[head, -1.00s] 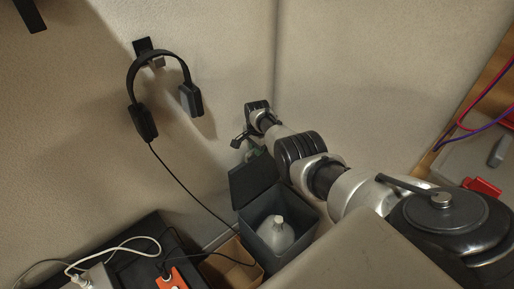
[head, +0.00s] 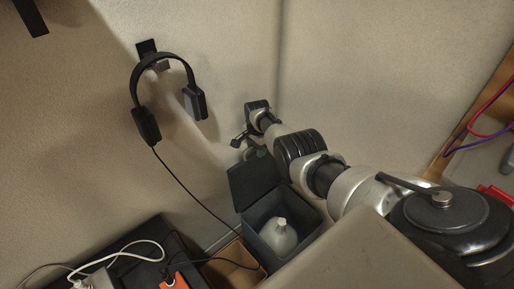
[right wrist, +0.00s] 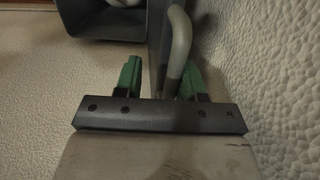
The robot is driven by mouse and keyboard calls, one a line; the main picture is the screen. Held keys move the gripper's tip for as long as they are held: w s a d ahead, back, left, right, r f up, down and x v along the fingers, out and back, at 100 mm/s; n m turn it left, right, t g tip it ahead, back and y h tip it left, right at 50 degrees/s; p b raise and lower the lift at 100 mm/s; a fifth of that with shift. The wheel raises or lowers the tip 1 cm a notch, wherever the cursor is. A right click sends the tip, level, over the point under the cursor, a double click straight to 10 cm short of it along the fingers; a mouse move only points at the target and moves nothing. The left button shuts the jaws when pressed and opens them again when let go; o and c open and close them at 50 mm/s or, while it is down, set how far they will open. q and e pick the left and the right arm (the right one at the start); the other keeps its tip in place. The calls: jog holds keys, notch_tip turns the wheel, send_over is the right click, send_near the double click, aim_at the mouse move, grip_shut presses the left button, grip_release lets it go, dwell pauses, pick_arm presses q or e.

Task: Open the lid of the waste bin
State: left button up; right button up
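The dark grey waste bin (head: 313,216) stands at the bottom centre of the head view. Its lid (head: 252,184) stands raised on the bin's left and far side, so the inside shows. A pale, bottle-like thing (head: 280,240) is inside. My right gripper (head: 250,147) is behind the lid's upper edge, small and partly hidden. In the right wrist view, its green fingertips (right wrist: 157,80) are spread, with the lid's dark edge (right wrist: 158,40) and a pale curved bar (right wrist: 180,42) between them. The bar is close to the right finger; contact is unclear. My left gripper is out of view.
Headphones (head: 145,124) hang on the wall left of the bin, their cable running down towards it. A cardboard box (head: 236,266) stands left of the bin. A dark surface with cables and an orange item (head: 174,282) is at lower left. Walls close in behind my gripper.

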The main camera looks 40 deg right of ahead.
jog(key=shift+r, duration=0.1)
notch_tip(320, 180, up, 11)
jog(key=p, duration=0.5)
jog(key=shift+f+p, duration=0.2)
jog(key=shift+p, duration=0.2)
jog(key=shift+f, duration=0.15)
